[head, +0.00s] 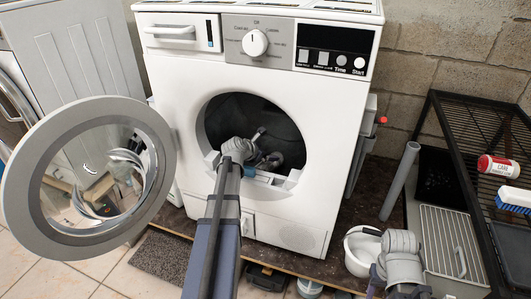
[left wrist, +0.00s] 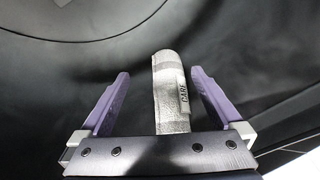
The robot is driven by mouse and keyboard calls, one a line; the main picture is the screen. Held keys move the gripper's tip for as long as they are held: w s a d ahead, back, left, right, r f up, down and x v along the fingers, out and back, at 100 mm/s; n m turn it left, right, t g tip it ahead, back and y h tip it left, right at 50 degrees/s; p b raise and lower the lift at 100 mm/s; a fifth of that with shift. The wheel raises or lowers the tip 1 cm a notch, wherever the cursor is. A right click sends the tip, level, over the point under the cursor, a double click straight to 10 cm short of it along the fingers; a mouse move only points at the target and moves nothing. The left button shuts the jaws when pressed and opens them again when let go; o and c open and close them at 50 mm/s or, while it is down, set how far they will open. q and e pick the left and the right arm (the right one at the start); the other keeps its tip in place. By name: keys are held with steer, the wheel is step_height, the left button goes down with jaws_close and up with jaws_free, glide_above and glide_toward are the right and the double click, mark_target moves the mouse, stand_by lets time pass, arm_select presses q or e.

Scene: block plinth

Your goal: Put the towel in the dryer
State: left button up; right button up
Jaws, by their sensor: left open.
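The white dryer (head: 300,215) stands in the middle of the head view with its round door (head: 22,190) swung open to the left. My left arm reaches into the dark drum (head: 235,108), and my left gripper (head: 268,160) is inside the opening. In the left wrist view the gripper (left wrist: 161,71) is open, its purple fingers either side of a pale grey rolled towel (left wrist: 168,98) with a CARE label. Gaps show between the towel and both fingers. The towel is against the dark drum surface. In the head view the arm and gripper hide the towel.
A black wire rack (head: 470,130) stands at the right with a red and white can (head: 498,166) and a blue brush (head: 514,200). A white bowl (head: 358,250) is low at the right, near a grey pipe (head: 400,182). A dark mat (head: 163,256) lies at the left front.

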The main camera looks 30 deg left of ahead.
step_height(320, 180, up, 8)
steer(key=p, duration=0.7)
steer(key=shift+r+p, duration=0.25)
steer(key=shift+p, duration=0.1)
steer(key=shift+s, duration=0.1)
